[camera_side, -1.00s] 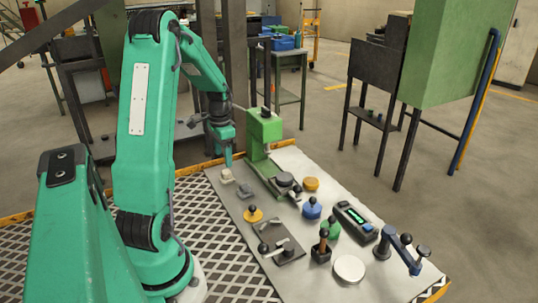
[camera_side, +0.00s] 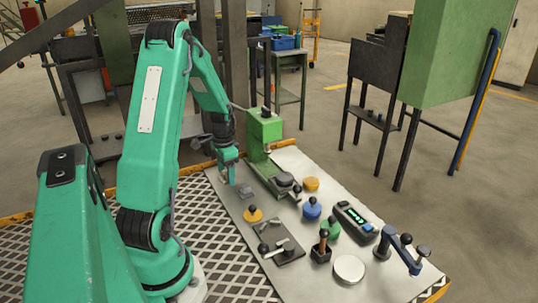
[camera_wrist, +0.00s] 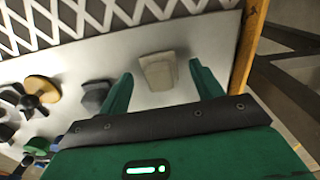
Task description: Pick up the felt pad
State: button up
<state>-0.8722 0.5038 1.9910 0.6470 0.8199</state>
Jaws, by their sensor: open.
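A small beige pad (camera_wrist: 157,70), which looks like the felt pad, lies on the light grey table top. In the wrist view it shows between and just beyond the tips of my gripper's (camera_wrist: 160,72) two green fingers. The fingers are apart with nothing held. In the side view my gripper (camera_side: 228,174) is low over the far left corner of the table and hides the pad. I cannot tell whether the fingers touch the table.
A grey block (camera_wrist: 95,96) lies close beside the left finger in the wrist view; it also shows in the side view (camera_side: 245,190). A green press (camera_side: 264,132) stands right of my gripper. Several knobs, a lever block and a meter (camera_side: 355,220) fill the nearer table.

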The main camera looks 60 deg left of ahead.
jog(key=shift+f, duration=0.25)
dwell(0.3)
jog(key=c, duration=1.1)
jog(key=shift+o, duration=0.2)
jog(key=shift+r, duration=0.1)
jog(key=shift+r, duration=0.75)
jog(key=r, duration=0.1)
jog(key=d+r, duration=0.1)
jog(key=r, duration=0.1)
jog(key=shift+w, duration=0.15)
jog(key=w+d+r, duration=0.3)
jog(key=d+r, duration=0.3)
jog(key=d, duration=0.4)
jog(key=shift+w+r, duration=0.2)
jog(key=shift+w, duration=0.05)
